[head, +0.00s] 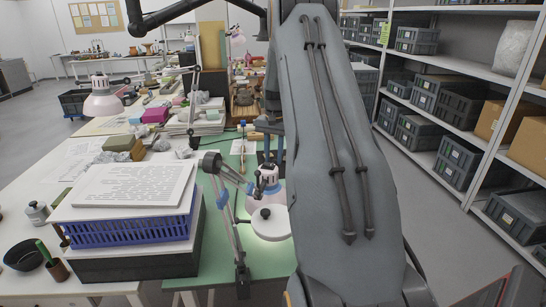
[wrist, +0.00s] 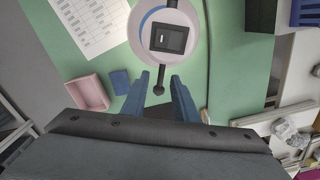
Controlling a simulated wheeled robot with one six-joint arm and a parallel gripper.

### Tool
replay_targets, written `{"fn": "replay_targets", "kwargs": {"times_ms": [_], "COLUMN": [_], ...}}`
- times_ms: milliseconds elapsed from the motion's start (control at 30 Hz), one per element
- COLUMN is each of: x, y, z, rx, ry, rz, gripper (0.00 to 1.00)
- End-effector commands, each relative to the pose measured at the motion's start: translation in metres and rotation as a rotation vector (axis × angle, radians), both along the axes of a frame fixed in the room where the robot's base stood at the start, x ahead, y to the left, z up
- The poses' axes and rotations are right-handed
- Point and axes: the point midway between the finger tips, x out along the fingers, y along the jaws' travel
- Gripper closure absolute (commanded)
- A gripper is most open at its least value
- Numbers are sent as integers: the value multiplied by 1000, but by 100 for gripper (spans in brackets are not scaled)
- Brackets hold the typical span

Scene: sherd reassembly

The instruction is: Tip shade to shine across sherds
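In the head view a lamp with a pale pink and white shade (head: 262,200) hangs over the green mat (head: 222,262) on a jointed grey arm (head: 228,172). In the wrist view the round white shade (wrist: 144,17) is at the top, with a dark box on it and a thin dark stalk ending in a black knob (wrist: 158,90). My gripper (wrist: 161,80) is open, its two blue fingers on either side of the knob with gaps on both sides. I cannot tell whether the knob is at fingertip depth. I cannot make out any sherds for sure.
A pink tray (wrist: 88,93), a small blue block (wrist: 120,81) and a printed sheet (wrist: 92,22) lie near the lamp. A blue basket (head: 130,232) topped with papers stands at the left.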

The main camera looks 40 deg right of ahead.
Motion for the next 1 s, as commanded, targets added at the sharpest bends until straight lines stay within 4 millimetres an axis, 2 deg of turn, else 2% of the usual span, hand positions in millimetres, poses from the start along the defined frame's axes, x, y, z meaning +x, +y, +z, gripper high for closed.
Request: {"fn": "replay_targets", "kwargs": {"times_ms": [167,433,600,1000], "x": [1,2,2,2], "y": [2,3,3,3], "z": [-12,-14,-14,-13], "rx": [0,0,0,0], "ry": [0,0,0,0], "rz": [2,4,5,5], "gripper": [73,73,100,100]}}
